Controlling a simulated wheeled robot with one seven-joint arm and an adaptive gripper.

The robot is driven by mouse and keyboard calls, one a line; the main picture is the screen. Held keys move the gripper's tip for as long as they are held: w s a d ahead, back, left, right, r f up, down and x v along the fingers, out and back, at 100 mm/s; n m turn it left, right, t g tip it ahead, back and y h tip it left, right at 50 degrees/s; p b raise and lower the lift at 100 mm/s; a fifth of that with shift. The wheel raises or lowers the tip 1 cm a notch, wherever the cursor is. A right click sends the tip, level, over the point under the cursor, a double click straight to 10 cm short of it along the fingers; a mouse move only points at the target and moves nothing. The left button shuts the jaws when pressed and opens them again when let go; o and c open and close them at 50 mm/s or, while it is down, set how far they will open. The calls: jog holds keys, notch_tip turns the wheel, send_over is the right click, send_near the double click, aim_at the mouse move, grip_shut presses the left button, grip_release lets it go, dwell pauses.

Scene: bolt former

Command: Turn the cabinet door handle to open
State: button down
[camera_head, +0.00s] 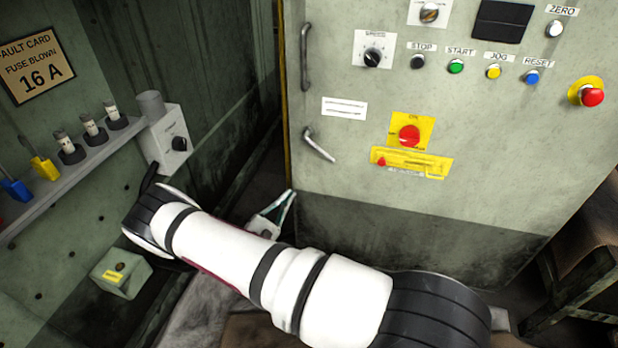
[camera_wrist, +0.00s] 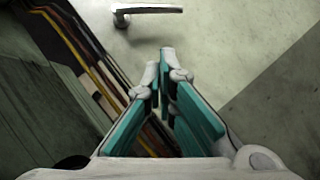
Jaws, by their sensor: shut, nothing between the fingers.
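The cabinet door handle (camera_head: 319,147) is a small silver lever on the left side of the grey-green cabinet door (camera_head: 350,190). In the head view it slants down to the right. In the wrist view the handle (camera_wrist: 150,9) lies at the top edge, beyond my fingertips and apart from them. My gripper (camera_head: 290,194) is below and left of the handle in the head view, partly hidden behind my arm. In the wrist view my gripper (camera_wrist: 165,58) has its teal-padded fingers together at the tips, with nothing between them. The door looks closed.
A vertical grab bar (camera_head: 306,57) is above the handle. The door carries a red knob on a yellow plate (camera_head: 409,136) and several buttons. At left are a fuse shelf (camera_head: 85,170) and a grey switch box (camera_head: 168,140). A brown-topped stand (camera_head: 585,250) is at right.

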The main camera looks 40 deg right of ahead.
jog(key=shift+n+t, duration=0.4)
jog(key=b+x, duration=0.1)
jog(key=x, duration=0.3)
jog(key=s+b+x, duration=0.1)
jog(key=x, duration=0.3)
jog(key=r+b+x, duration=0.1)
jog(key=x, duration=0.2)
jog(key=shift+s+d+r, duration=0.15)
jog(key=shift+s+d, duration=0.15)
jog(key=shift+d, duration=0.05)
jog(key=shift+s+d+r+n+t+p, duration=0.1)
jog(key=shift+s+d+n+t+p, duration=0.1)
jog(key=shift+n+t+p, duration=0.3)
